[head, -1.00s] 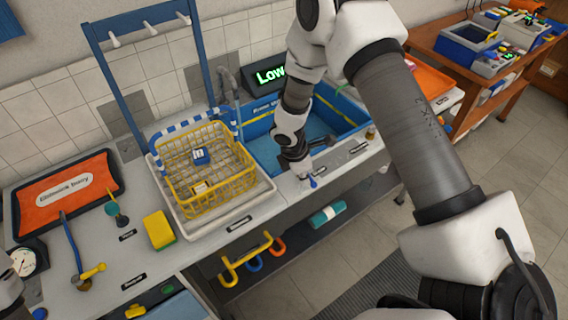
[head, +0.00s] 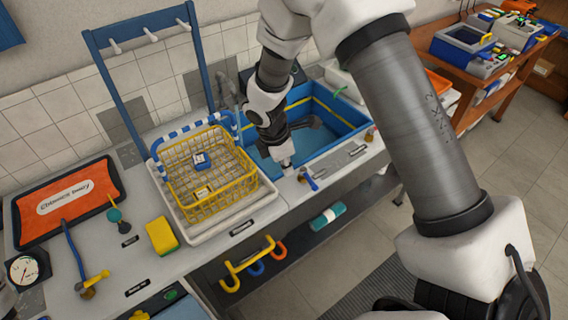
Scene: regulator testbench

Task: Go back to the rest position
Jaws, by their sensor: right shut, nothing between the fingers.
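My right arm reaches across the upper middle of the head view, over the blue basin (head: 345,110). My right gripper (head: 314,122) is a small dark shape beyond the white wrist, over the basin. It is shut, with nothing seen in it. The wrist partly hides the basin's left part. My left gripper is not in view; only a bit of my left arm shows at the lower left edge.
A yellow wire basket (head: 225,187) in a white tray stands left of the wrist. A small blue-handled tap (head: 308,178) sits at the counter's front edge. A yellow sponge (head: 162,236), a hammer (head: 95,279) and an orange tray (head: 100,182) lie further left.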

